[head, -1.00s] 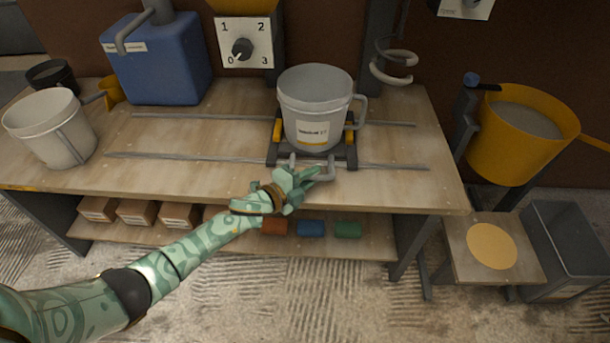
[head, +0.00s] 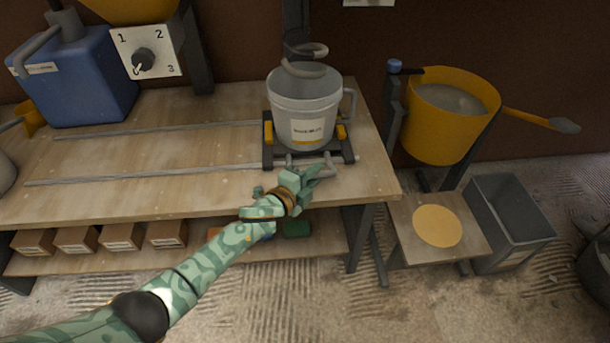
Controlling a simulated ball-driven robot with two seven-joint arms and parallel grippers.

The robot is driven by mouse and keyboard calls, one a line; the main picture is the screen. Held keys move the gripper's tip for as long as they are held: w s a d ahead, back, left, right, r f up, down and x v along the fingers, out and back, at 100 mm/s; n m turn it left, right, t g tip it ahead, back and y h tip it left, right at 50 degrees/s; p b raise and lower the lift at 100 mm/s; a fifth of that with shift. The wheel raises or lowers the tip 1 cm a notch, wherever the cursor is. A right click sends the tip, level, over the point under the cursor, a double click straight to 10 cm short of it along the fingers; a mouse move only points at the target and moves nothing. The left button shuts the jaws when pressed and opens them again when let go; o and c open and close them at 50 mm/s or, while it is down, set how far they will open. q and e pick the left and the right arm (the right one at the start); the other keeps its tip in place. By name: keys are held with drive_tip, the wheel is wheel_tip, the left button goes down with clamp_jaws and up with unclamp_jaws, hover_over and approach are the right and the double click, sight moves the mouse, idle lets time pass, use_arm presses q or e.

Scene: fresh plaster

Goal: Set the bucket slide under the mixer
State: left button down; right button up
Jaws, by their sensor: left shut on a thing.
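The bucket slide (head: 268,152) is a dark carriage with yellow side blocks, sitting on two metal rails near the table's right end. A grey-white bucket (head: 283,115) with a label stands upright in it. My left gripper (head: 304,180) is shut on the slide's grey front handle (head: 328,172); the fingers hide part of the handle. The mixer's grey spiral paddle (head: 305,50) hangs from a dark post, and its lowest ring overlaps the back of the bucket's mouth in the picture. I cannot tell the exact gap between them. My right gripper is not in view.
A blue tank (head: 75,80) and a dial panel (head: 146,60) stand at the back left. Right of the table are a yellow tub (head: 430,130), a small stand (head: 398,222) and a grey bin (head: 515,225). The rails (head: 130,175) left of the slide are clear.

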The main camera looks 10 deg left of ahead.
use_arm(q)
drive_tip(key=shift+d, duration=0.2)
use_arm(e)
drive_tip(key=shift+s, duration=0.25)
use_arm(q)
drive_tip(key=c, duration=1.4)
unclamp_jaws()
drive_tip(key=shift+d+f, duration=0.1)
drive_tip(key=shift+d, duration=0.1)
drive_tip(key=shift+o, duration=0.2)
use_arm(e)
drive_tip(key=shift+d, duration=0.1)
use_arm(q)
drive_tip(key=shift+a, duration=0.15)
